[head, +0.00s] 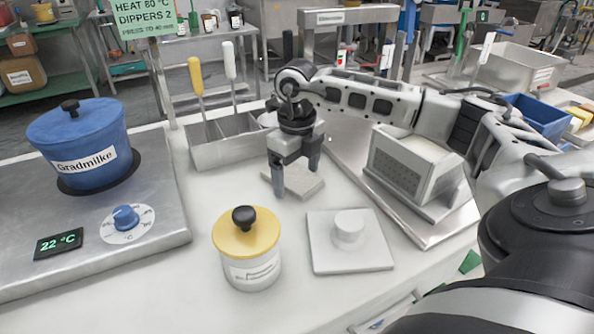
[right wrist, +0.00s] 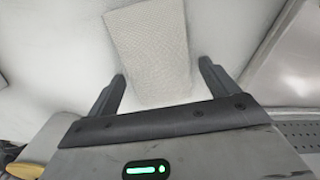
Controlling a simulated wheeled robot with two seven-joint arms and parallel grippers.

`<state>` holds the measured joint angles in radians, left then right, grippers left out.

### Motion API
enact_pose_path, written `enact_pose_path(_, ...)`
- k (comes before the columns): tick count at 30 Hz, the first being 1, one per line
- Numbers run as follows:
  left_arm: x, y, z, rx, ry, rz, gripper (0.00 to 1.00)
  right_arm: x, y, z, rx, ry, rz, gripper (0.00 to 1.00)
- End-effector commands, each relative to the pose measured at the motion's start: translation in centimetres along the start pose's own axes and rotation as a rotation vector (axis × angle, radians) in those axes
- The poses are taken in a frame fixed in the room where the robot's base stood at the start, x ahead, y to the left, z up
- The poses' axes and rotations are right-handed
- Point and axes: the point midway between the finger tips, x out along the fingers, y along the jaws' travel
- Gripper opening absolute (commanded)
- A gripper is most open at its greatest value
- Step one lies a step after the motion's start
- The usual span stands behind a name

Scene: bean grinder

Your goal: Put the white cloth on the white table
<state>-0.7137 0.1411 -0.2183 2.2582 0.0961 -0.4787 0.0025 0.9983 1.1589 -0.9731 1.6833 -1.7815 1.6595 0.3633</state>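The white cloth (head: 301,181) is a folded, light grey-white textured pad lying flat on the white table (head: 180,290). In the right wrist view the cloth (right wrist: 150,45) lies between and beyond the fingers. My right gripper (head: 296,178) points down at the cloth, its fingers apart, one towards each side of it. In the right wrist view my right gripper (right wrist: 163,85) is open with clear gaps between both fingers and the cloth. Part of the cloth is hidden behind a finger in the head view. My left gripper is not in view.
A yellow-lidded jar (head: 247,262) and a white square plate with a knob (head: 349,255) stand in front of the cloth. A metal dipper holder (head: 222,152) is behind left. A metal tray with a perforated box (head: 405,170) is at right. A blue pot (head: 85,140) sits at left.

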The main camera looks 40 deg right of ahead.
Motion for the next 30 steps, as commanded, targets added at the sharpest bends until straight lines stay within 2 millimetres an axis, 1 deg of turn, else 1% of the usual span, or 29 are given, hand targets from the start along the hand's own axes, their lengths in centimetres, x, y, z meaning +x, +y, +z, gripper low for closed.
enact_pose_path(4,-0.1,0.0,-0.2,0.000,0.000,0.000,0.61,-0.4,0.0,0.0,0.000,-0.001,0.000,0.86)
enact_pose_path(8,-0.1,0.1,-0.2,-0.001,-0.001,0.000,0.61,-1.7,0.0,0.1,0.000,-0.004,0.000,0.86)
enact_pose_path(18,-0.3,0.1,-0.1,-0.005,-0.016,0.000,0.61,-9.0,0.1,0.1,-0.001,-0.005,0.001,0.86)
enact_pose_path(21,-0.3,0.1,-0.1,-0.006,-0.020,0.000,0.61,-10.6,0.1,0.1,-0.001,-0.004,0.001,0.86)
enact_pose_path(25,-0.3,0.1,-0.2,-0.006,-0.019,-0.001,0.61,-11.9,0.0,0.1,0.000,-0.002,0.001,0.86)
enact_pose_path(30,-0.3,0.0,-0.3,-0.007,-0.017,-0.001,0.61,-12.4,0.0,0.0,0.000,-0.001,0.001,0.86)
